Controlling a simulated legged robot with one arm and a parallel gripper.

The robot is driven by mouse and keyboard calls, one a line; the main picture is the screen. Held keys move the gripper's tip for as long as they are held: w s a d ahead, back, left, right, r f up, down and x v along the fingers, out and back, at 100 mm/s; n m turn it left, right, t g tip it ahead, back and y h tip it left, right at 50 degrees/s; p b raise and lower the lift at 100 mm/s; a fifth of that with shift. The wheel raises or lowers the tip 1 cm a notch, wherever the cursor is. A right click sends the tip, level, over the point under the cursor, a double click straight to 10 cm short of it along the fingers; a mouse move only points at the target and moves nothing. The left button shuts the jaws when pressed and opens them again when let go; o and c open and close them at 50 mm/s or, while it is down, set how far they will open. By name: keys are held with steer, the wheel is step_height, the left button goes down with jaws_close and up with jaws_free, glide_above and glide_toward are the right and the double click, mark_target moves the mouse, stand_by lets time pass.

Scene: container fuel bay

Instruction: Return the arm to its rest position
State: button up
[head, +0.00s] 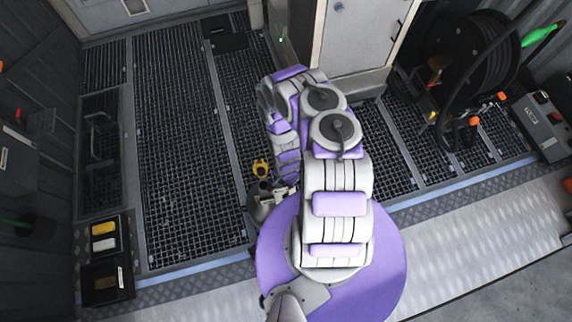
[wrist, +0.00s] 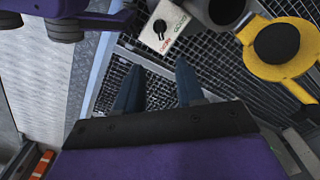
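My gripper (wrist: 160,70) shows in the wrist view as two dark blue fingers standing apart with nothing between them. The fingers point over the dark floor grating. In the head view my purple and white arm (head: 337,185) rises from its round purple base, bends at the grey joints and folds down on the left side. The fingers cannot be made out in the head view.
Just beyond the fingers are a white switch box (wrist: 166,27) with a black knob, a grey cylinder (wrist: 226,10) and a yellow part (wrist: 260,62) with a black disc. A hose reel (head: 475,60) and a pale cabinet (head: 355,40) stand behind. The left grating (head: 180,150) is clear.

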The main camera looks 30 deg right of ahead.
stand_by(0.3)
steer(key=w+d+r+n+h, duration=0.1)
steer(key=w+d+r, duration=0.15)
steer(key=r, duration=0.65)
steer(key=w+d+r+n+g, duration=0.1)
steer(key=w+d+r, duration=0.15)
steer(key=r, duration=0.65)
steer(key=w+d+r+n+h, duration=0.1)
steer(key=w+d+r, duration=0.15)
steer(key=r, duration=0.55)
steer(key=s+a+r+n, duration=0.1)
steer(key=a+r, duration=0.1)
steer(key=r, duration=0.6)
steer(key=s+a+r+n, duration=0.2)
steer(key=a+r, duration=0.1)
steer(key=r, duration=0.6)
steer(key=s+a+r+n+y, duration=0.1)
steer(key=s+a+r+n, duration=0.2)
steer(key=s+a+r, duration=0.3)
steer(key=s+a+r+n+y, duration=0.1)
steer(key=s+a+r+n, duration=0.3)
steer(key=s+r, duration=0.9)
steer(key=shift+s+a+g, duration=0.4)
steer(key=shift+s+a, duration=0.7)
steer(key=shift+s, duration=0.05)
steer(key=shift+r, duration=0.15)
steer(key=shift+c, duration=0.2)
